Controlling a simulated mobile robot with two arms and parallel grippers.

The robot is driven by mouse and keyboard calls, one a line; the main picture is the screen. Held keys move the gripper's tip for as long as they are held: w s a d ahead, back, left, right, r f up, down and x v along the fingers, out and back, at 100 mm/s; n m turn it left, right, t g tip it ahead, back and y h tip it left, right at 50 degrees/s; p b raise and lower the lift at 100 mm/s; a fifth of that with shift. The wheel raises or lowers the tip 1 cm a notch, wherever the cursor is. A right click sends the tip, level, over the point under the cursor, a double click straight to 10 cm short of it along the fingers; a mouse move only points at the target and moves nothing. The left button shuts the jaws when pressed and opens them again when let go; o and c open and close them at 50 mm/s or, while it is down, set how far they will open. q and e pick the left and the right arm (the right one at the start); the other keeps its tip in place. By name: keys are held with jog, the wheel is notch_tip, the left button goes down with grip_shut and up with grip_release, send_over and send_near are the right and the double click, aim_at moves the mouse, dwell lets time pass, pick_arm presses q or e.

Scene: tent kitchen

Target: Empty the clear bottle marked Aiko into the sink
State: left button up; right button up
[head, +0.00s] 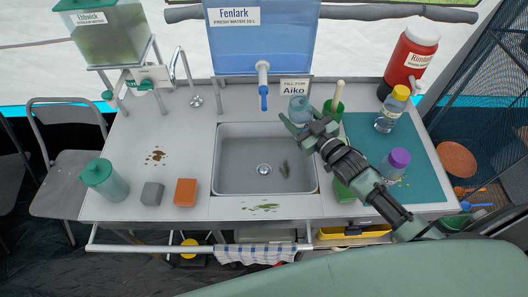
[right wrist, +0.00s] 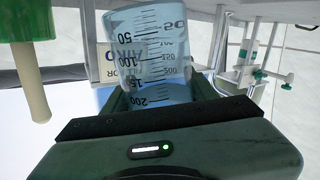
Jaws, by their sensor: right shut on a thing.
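A clear bluish vessel (head: 299,107) is at the right back corner of the sink (head: 225,180), by a sign (head: 294,88) reading "FILL FOR Aiko". My right gripper (head: 306,125) is shut on it. In the right wrist view the clear vessel (right wrist: 150,50) shows volume marks between the fingers of my right gripper (right wrist: 165,97); letters reading "AIKO" show at its left, on it or behind it. Its tilt, its contents and whether it touches the counter are unclear. The sink holds a drain and a small dark scrap. My left gripper is not in view.
A blue water tank (head: 262,45) with a tap (head: 263,75) hangs over the sink. A green brush holder (head: 333,110), yellow-capped bottle (head: 391,110), purple-lidded container (head: 395,162) and red jug (head: 410,60) stand right. A sponge (head: 186,192) and green-lidded jug (head: 104,179) stand left.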

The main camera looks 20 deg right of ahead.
aim_at(295, 123)
jog(key=shift+a+f+n, duration=0.15)
jog(key=shift+f+n, duration=0.45)
jog(key=shift+f, duration=0.15)
jog(key=shift+a+r+n, duration=0.1)
jog(key=shift+n, duration=0.2)
jog(key=shift+a+n+g, duration=0.1)
jog(key=shift+n+g, duration=0.2)
jog(key=shift+n, duration=0.2)
jog(key=f+n+b, duration=0.1)
jog(key=f+n+h+b, duration=0.2)
jog(key=n, duration=0.1)
jog(key=shift+d+f+g, duration=0.25)
jog(key=shift+g, duration=0.15)
jog(key=shift+d+r+n, duration=0.1)
jog(key=shift+r+n, duration=0.1)
jog(key=shift+n, duration=0.1)
jog(key=shift+d+f+n+h+b, duration=0.25)
jog(key=shift+n+h+b, duration=0.2)
jog(key=shift+n, duration=0.55)
jog(key=shift+a+f+n+h+b, duration=0.25)
jog(key=shift+f+n+b, duration=0.3)
jog(key=shift+b, duration=0.2)
jog(key=shift+a+f+n+h, duration=0.25)
jog(key=shift+n+h, duration=0.05)
jog(key=shift+n, duration=0.25)
